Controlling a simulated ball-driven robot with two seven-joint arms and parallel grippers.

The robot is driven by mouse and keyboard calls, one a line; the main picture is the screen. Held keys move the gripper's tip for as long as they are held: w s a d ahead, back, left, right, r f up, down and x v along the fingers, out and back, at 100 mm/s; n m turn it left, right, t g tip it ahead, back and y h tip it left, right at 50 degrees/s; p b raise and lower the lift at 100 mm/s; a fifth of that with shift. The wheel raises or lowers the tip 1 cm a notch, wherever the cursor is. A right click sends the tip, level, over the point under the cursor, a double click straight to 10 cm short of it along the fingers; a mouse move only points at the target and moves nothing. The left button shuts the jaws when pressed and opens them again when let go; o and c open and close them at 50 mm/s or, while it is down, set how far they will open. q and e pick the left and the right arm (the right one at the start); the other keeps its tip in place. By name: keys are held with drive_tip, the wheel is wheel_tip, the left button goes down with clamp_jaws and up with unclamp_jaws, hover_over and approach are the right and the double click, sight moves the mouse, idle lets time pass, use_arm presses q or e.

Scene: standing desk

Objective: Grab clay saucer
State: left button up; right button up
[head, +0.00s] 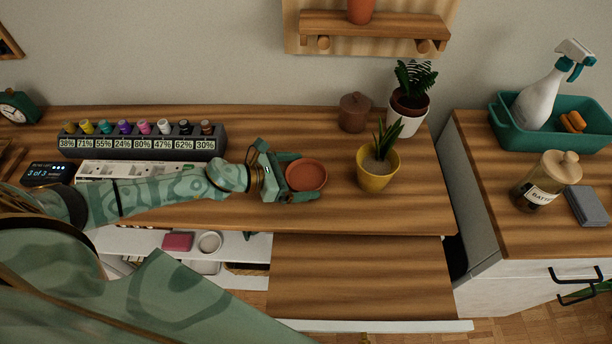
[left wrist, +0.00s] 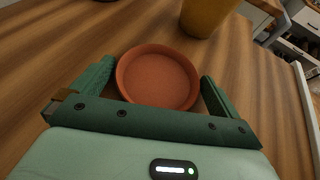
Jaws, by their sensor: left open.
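The clay saucer (head: 306,175) is a round, shallow terracotta dish on the wooden desk, left of the yellow pot. In the left wrist view the saucer (left wrist: 157,78) lies between the two green fingers. My left gripper (head: 298,176) is open, with one finger on either side of the saucer; it also shows in the left wrist view (left wrist: 153,88). A small gap shows at the right finger; whether the left finger touches the rim I cannot tell. My right gripper is not in view.
A yellow pot (head: 375,178) with a plant stands just right of the saucer. Behind are a brown lidded jar (head: 353,112) and a white pot (head: 408,117). A grey rack (head: 140,146) of coloured bottles is at left. The desk's front right is clear.

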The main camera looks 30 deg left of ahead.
use_arm(q)
drive_tip(key=c, duration=0.8)
drive_tip(key=shift+r, duration=0.1)
drive_tip(key=shift+c, duration=0.2)
